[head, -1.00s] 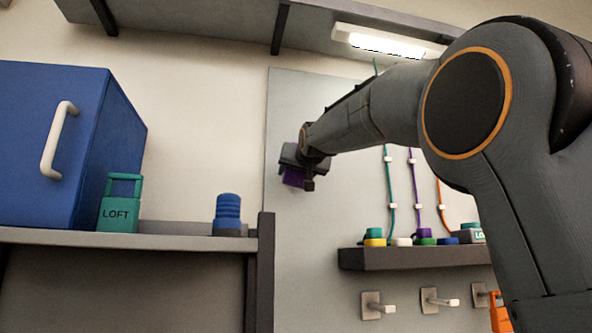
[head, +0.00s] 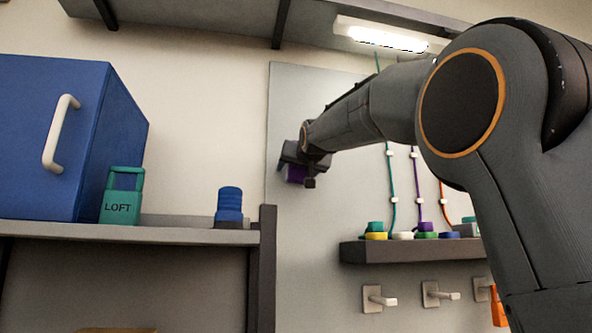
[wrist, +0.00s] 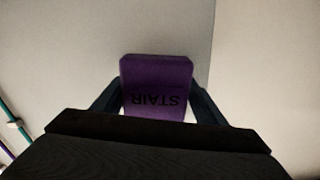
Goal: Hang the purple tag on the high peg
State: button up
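The purple tag (wrist: 157,80), marked STAIR, is between the fingers of my gripper (wrist: 156,103) in the wrist view, its lettering upside down there. In the head view the tag (head: 297,174) shows as a small purple patch under my gripper (head: 303,168), in front of the grey wall panel. My gripper is shut on it, well above the shelf. Low on the panel are several pale pegs: one peg (head: 380,299), a second peg (head: 441,295), and a third (head: 482,289) partly hidden by my arm. No higher peg is visible in the head view.
An orange tag (head: 498,308) hangs at the right. A dark shelf (head: 400,250) holds coloured buttons. A teal LOFT tag (head: 121,205) and a blue stack (head: 229,204) stand on the left shelf (head: 190,236) beside a blue cabinet (head: 50,140). A lamp (head: 385,36) is overhead.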

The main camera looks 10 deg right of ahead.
jog(key=shift+o, duration=0.7)
jog(key=s+b, duration=0.3)
jog(key=s, duration=0.5)
jog(key=shift+b, duration=0.3)
jog(key=shift+w, duration=0.1)
